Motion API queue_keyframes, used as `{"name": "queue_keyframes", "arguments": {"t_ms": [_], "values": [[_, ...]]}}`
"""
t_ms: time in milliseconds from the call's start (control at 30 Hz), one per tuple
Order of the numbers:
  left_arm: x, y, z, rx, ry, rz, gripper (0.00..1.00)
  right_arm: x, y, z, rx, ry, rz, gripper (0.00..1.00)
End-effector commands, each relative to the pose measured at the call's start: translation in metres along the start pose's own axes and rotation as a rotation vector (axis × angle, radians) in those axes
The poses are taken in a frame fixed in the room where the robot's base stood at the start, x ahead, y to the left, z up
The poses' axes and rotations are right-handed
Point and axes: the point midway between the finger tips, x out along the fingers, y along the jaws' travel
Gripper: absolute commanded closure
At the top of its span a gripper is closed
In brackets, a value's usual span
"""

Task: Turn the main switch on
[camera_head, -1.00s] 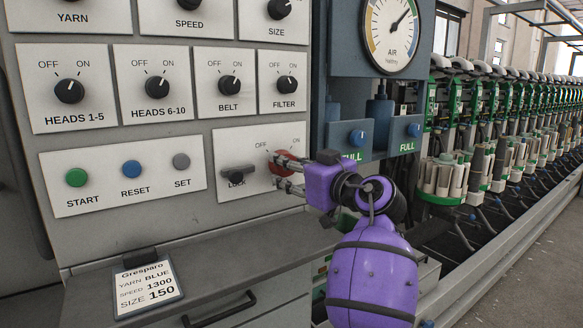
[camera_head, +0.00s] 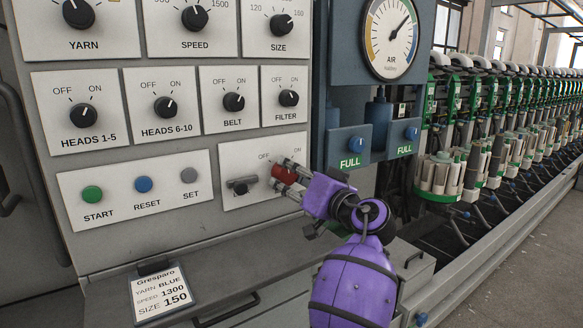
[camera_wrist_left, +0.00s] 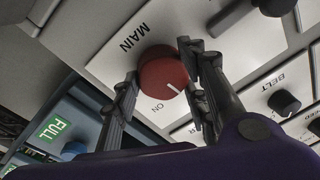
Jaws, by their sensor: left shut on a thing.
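The main switch is a red round knob (camera_head: 284,174) on a white plate (camera_head: 236,153) low on the grey panel, with OFF and ON labels above it. It also shows in the left wrist view (camera_wrist_left: 160,72), below the word MAIN. My left gripper (camera_head: 279,173), on a purple arm, is shut on the knob with one finger on each side; the fingers also show in the left wrist view (camera_wrist_left: 158,75). The knob's white line points down and right there, near the ON label. A finger covers part of the OFF side. My right gripper is not in view.
A dark lock handle (camera_head: 241,184) sits just left of the knob. START (camera_head: 92,194), RESET (camera_head: 144,184) and SET (camera_head: 189,175) buttons are further left. Other black knobs fill the panel above. A grey ledge (camera_head: 215,241) juts out below with a Gresparo card (camera_head: 160,291).

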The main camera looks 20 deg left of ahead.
Motion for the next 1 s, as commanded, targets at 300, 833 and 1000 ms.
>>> {"name": "queue_keyframes", "arguments": {"t_ms": [300,833,1000], "values": [[0.000,-0.001,0.000,0.303,0.017,0.006,0.86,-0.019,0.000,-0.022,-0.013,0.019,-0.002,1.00],[0.000,-0.004,0.004,0.773,0.044,0.009,0.86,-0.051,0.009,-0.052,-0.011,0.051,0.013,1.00],[0.000,-0.004,0.005,0.879,0.050,0.010,0.86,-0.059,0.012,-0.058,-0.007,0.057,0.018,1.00]]}}
